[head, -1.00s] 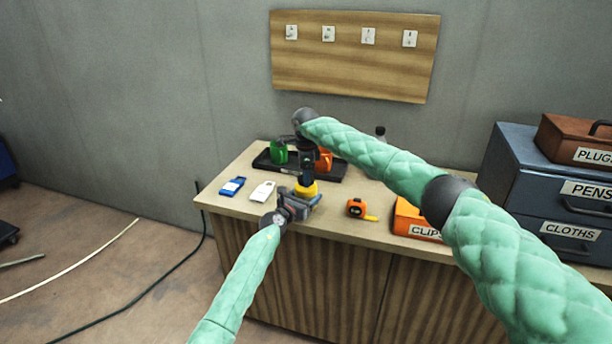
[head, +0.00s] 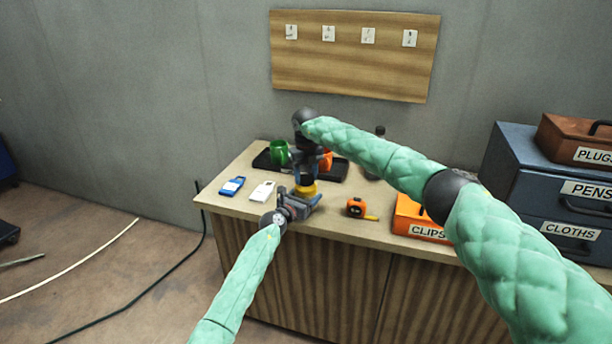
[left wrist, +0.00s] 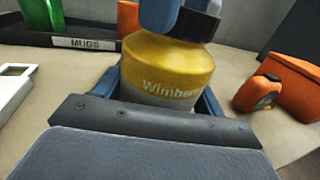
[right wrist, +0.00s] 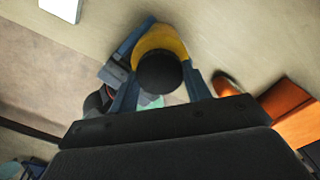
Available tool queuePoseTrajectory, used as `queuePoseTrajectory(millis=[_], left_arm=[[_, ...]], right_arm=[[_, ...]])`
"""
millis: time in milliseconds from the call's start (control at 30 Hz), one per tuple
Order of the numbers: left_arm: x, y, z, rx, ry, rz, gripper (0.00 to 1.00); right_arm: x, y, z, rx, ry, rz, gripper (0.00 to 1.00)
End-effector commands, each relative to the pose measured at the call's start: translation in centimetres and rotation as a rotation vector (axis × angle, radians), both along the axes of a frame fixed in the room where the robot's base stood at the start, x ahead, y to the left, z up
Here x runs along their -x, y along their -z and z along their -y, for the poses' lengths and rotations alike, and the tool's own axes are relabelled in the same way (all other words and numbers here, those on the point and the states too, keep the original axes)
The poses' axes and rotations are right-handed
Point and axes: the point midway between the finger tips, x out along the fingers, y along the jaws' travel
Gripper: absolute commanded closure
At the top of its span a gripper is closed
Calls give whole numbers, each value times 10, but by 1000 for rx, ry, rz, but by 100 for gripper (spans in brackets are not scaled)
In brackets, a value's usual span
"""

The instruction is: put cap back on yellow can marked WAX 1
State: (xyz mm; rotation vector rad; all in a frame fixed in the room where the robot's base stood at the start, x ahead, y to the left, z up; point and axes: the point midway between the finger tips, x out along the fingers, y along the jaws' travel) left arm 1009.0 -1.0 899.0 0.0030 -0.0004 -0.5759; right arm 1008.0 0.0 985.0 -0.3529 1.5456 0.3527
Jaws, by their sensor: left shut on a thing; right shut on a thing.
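The yellow can (head: 307,187) stands upright near the table's front edge. In the left wrist view the can (left wrist: 165,68) shows a yellow top band with the lettering "Wimber"; no WAX 1 mark is visible. My left gripper (head: 303,200) is shut around the can's lower body from the front. My right gripper (head: 304,172) points down from above the can, shut on the dark round cap (right wrist: 160,73). The cap is lined up over the can's top, and the can's yellow shoulder (right wrist: 160,37) shows around it. I cannot tell whether the cap is seated.
A black tray (head: 330,174) with a green mug (head: 279,152) and an orange mug (head: 326,161) lies behind. A blue item (head: 232,186) and a white item (head: 262,192) lie left. An orange tape measure (head: 356,207) and the CLIPS box (head: 420,222) stand right.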

Motion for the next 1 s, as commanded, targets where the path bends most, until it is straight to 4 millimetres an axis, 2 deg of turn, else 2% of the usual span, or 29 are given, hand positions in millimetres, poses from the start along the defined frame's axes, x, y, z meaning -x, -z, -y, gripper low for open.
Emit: queuePoseTrajectory(millis=[233,400,433,500,533,833,1000], left_arm=[[1,0,1,-1,1,1,94],[1,0,1,-1,1,1,94],[1,0,1,-1,1,1,94],[1,1,1,-1,1,0,94],[1,1,1,-1,1,0,94],[0,1,0,-1,1,-1,94],[0,0,0,-1,1,-1,94]], right_arm=[[-1,-1,1,1,328,3,80],[-1,-1,1,0,337,3,80],[-1,-1,1,0,336,3,46],[-1,0,1,0,336,3,33],[-1,0,1,0,335,2,30],[0,-1,0,1,333,1,30],[-1,-14,0,0,332,2,30]])
